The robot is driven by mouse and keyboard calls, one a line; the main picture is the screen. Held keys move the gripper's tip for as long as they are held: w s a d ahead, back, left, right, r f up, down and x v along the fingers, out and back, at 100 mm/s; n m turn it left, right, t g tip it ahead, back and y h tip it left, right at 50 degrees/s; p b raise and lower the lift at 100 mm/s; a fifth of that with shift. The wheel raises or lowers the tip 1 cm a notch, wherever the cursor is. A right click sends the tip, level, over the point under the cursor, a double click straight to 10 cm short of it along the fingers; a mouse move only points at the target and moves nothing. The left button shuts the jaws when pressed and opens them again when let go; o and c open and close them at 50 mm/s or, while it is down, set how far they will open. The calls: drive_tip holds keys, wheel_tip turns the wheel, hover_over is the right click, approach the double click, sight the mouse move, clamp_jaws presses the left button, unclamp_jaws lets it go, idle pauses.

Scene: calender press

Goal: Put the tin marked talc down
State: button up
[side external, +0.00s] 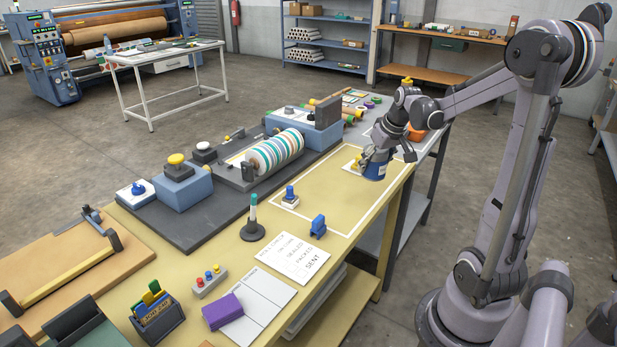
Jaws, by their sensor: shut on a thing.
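A blue tin (375,171) is at the far right part of the yellow-topped bench (222,259), within or just over a white-outlined area (325,192). My gripper (377,152) is shut on the tin from above, and its fingers hide the upper part. The tin looks upright. Its marking is too small to read. I cannot tell whether its base touches the bench or hangs slightly above it.
A striped roller (275,152) stands left of the tin. A blue-handled stamp (290,196), a blue clip-like item (318,226) and a dark stand (252,222) are nearer. Most of the outlined area is clear.

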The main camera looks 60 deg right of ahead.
drive_tip(key=w+a+n+y, duration=0.2)
drive_tip(key=a+n, duration=0.2)
drive_tip(key=a, duration=0.8)
drive_tip(key=w+a+n+y, duration=0.1)
drive_tip(key=w+a+n, duration=0.25)
drive_tip(key=a, duration=0.85)
drive_tip(key=shift+t, duration=0.4)
drive_tip(key=w+a+f, duration=0.1)
drive_tip(key=a+f, duration=0.1)
drive_tip(key=a, duration=0.1)
drive_tip(key=w+a+f, duration=0.1)
drive_tip(key=a+f, duration=0.1)
drive_tip(key=a, duration=0.2)
drive_tip(key=w+a+f, duration=0.2)
drive_tip(key=a, duration=0.1)
drive_tip(key=shift+w+a, duration=0.1)
drive_tip(key=shift+a, duration=0.25)
drive_tip(key=shift+f, duration=2)
drive_tip(key=shift+f, duration=0.15)
drive_tip(key=o, duration=1.3)
drive_tip(key=shift+o, duration=0.2)
